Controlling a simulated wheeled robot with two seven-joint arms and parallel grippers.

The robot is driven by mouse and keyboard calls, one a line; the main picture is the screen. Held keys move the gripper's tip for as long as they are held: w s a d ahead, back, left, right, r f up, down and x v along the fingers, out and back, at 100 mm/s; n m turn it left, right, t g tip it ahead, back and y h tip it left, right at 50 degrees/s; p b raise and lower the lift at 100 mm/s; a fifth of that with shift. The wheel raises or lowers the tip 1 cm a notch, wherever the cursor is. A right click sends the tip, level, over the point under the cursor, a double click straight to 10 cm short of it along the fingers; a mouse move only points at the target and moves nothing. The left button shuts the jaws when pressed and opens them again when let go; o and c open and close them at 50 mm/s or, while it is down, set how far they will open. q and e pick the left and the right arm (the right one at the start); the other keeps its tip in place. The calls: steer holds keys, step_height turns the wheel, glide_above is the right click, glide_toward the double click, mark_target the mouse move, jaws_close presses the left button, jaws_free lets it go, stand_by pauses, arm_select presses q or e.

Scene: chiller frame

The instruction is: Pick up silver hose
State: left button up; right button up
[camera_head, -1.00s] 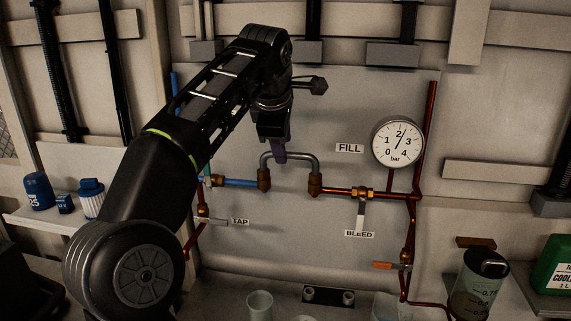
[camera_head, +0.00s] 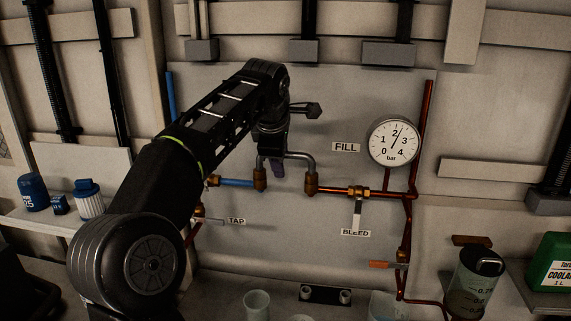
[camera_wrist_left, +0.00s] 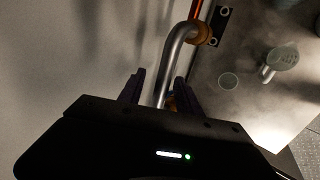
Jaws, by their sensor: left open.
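The silver hose (camera_head: 303,157) is a grey U-shaped pipe piece on the wall panel. Its two ends sit in brass fittings, the left one (camera_head: 260,179) on the blue pipe and the right one (camera_head: 311,183) on the copper pipe. My left gripper (camera_head: 277,171) is at the left part of the hose and covers some of it. In the left wrist view the hose (camera_wrist_left: 178,45) runs down between the two dark fingers of my left gripper (camera_wrist_left: 160,92). The fingers are apart, one on each side of the hose. My right gripper is not in view.
A pressure gauge (camera_head: 394,141) and a copper pipe (camera_head: 427,130) are right of the hose. Valves marked TAP (camera_head: 237,221) and BLEED (camera_head: 356,233) sit below. Blue-capped items stand on the left shelf (camera_head: 48,218). Cups (camera_head: 257,304) and a jug (camera_head: 473,285) stand on the counter.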

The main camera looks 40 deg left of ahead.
arm_select(q)
steer(key=shift+w+a+f, duration=0.1)
steer(key=shift+w+f, duration=0.2)
steer(key=shift+f, duration=0.2)
steer(key=shift+c, duration=0.4)
jaws_close()
stand_by(0.4)
